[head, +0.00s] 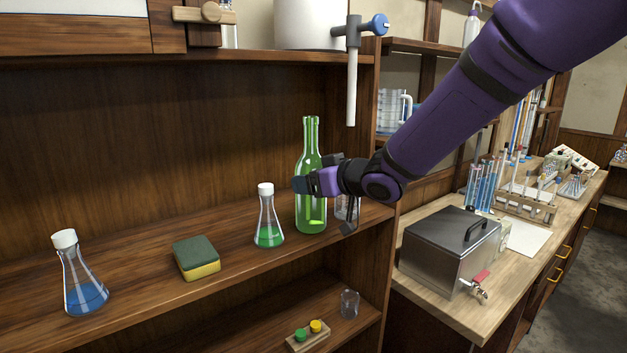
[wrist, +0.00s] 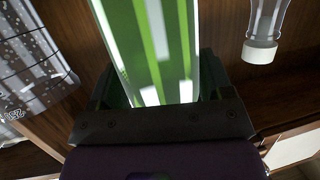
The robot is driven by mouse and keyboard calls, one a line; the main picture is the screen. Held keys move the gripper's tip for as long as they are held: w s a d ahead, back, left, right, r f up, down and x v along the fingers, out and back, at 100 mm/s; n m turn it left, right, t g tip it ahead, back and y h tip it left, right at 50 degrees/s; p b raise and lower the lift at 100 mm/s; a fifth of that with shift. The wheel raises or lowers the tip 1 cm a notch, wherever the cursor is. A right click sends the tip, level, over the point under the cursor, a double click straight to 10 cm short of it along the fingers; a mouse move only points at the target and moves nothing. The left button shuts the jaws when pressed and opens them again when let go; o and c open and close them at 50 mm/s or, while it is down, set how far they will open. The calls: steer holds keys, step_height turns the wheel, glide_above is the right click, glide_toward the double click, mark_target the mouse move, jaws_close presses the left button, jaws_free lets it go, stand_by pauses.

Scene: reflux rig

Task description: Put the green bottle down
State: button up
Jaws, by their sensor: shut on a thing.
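The green bottle (head: 311,160) stands upright at the right end of the wooden shelf (head: 140,283) in the head view. Its base looks at or very near the shelf surface; I cannot tell whether it touches. My gripper (head: 308,185) is shut around the bottle's lower body from the right. In the wrist view the green bottle (wrist: 155,45) fills the space between the jaws of my gripper (wrist: 155,100). The bottle's base is hidden in the wrist view.
A flask of green liquid (head: 267,220) stands just left of the bottle. A glass beaker (head: 342,212) stands close behind my gripper at right. A sponge (head: 196,258) and a blue-liquid flask (head: 81,278) are farther left. A tap (head: 351,70) hangs above right.

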steer(key=shift+f, duration=0.15)
steer(key=o, duration=1.2)
steer(key=shift+c, duration=0.2)
